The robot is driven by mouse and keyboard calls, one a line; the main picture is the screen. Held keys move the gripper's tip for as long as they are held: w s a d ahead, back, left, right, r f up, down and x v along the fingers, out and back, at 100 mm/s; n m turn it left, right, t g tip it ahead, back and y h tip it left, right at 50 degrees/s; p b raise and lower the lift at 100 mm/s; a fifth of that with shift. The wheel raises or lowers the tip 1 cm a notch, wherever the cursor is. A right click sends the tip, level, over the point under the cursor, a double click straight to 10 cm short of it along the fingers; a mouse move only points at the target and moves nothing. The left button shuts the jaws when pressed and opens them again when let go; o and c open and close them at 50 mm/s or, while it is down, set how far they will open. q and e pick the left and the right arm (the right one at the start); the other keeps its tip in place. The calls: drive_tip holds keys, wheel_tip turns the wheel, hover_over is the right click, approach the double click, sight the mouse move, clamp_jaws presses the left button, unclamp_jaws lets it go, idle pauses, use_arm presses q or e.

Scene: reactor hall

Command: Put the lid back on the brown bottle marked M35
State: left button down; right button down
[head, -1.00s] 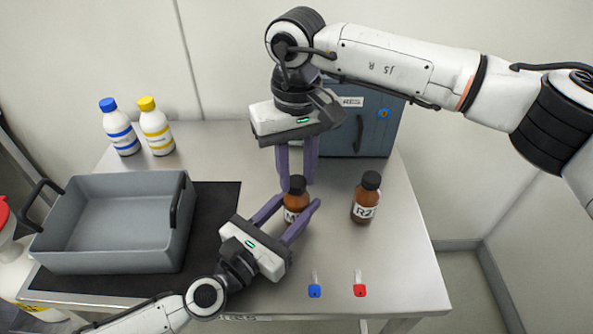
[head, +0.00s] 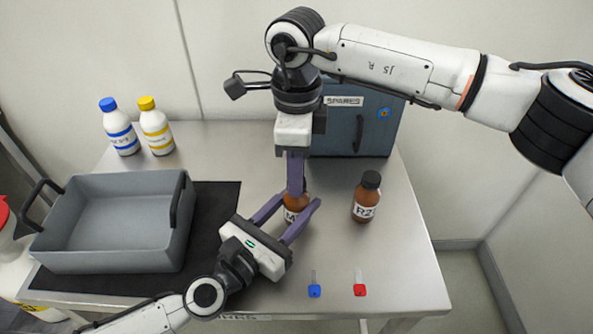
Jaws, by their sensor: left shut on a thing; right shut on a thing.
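The brown bottle (head: 292,214) stands upright on the metal table; only an "M" of its white label shows. My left gripper (head: 297,204) is shut around its body, one finger on each side. My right gripper (head: 296,187) points down from above and is shut at the bottle's top, its fingers seen edge-on. The black lid is almost wholly hidden behind the near finger, so how it sits on the neck cannot be told.
A second brown bottle with black lid, marked R2 (head: 366,198), stands to the right. Blue (head: 314,291) and red (head: 360,290) keys lie in front. A grey tray (head: 190,215) rests at left on a black mat (head: 224,196). White bottles and a blue SPARES cabinet (head: 345,135) stand behind.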

drive_tip(key=m, duration=0.4)
drive_tip(key=shift+m, duration=0.3)
drive_tip(key=m, duration=1)
drive_tip(key=shift+m, duration=0.3)
drive_tip(key=m, duration=0.5)
drive_tip(key=shift+f, duration=0.1)
drive_tip(key=c, duration=1.3)
unclamp_jaws()
drive_tip(key=shift+c, duration=0.2)
wheel_tip(320, 180, up, 12)
